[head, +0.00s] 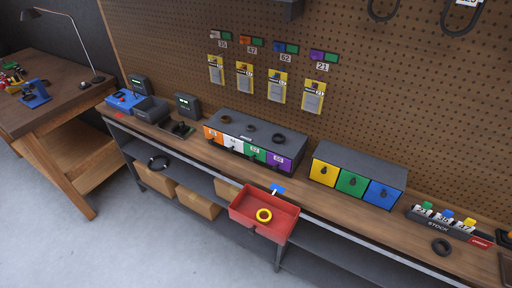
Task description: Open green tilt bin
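A dark grey cabinet (365,163) on the right part of the workbench has three bin fronts, yellow, green and blue. The green tilt bin (343,189) is the middle one, between the yellow bin (316,168) and the blue bin (374,200). Its front looks flush with its neighbours and closed, with a small dark knob. A second cabinet to the left also has a green front (250,152), marked with a number, among orange, white and purple ones. Neither of my grippers shows in the head view.
A labelled rack (450,228) and a black ring (441,246) lie right. Bench top before the tilt bins looks clear.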

